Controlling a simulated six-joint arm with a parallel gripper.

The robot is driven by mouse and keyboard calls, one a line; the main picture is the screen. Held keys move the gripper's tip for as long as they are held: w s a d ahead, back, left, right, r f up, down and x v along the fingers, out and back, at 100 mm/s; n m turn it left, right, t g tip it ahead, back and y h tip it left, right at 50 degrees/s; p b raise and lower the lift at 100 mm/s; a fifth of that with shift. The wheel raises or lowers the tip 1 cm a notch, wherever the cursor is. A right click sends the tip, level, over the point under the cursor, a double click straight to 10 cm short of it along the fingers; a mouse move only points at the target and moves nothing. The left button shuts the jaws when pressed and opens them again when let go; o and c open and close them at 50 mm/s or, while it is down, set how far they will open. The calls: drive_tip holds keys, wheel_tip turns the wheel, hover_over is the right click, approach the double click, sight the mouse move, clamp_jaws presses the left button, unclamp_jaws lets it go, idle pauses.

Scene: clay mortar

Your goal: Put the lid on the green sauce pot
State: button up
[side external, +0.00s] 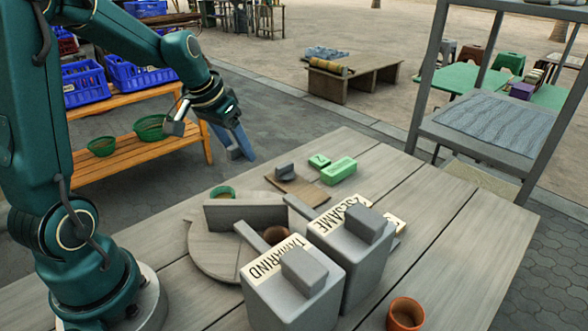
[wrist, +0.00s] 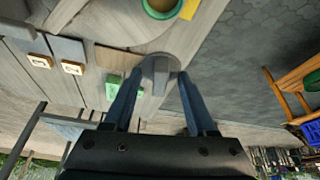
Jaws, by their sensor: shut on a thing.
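My gripper (wrist: 160,76) has its blue fingers on either side of a round grey lid (wrist: 150,66) with a bar handle, and is shut on it. In the side view my gripper (side external: 243,156) hangs tilted beyond the table's far left edge; the lid is hard to make out there. The green sauce pot (side external: 221,191) stands on the table, partly hidden behind a grey upright panel. In the wrist view the open pot (wrist: 163,8) shows at the top edge, beyond the lid and apart from it.
A brown board (side external: 300,189) with a grey knob piece (side external: 285,170) lies beside a green block (side external: 338,171). Grey boxes labelled TAMARIND (side external: 290,295) and SESAME (side external: 352,255) stand in front. An orange-brown cup (side external: 405,313) is near the front. The table's right side is mostly clear.

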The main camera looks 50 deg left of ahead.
drive_tip(key=n, duration=0.1)
hover_over(230, 193)
drive_tip(key=s, duration=0.1)
drive_tip(key=shift+y, duration=0.3)
drive_tip(key=shift+s+d+f, duration=0.15)
drive_tip(key=shift+s+f, duration=0.1)
drive_tip(key=shift+f, duration=0.8)
drive_tip(key=shift+s+d+f, duration=0.1)
drive_tip(key=shift+s+f, duration=0.1)
drive_tip(key=shift+f, duration=0.8)
drive_tip(key=shift+f, duration=0.45)
drive_tip(key=o, duration=1.5)
drive_tip(key=shift+r, duration=0.1)
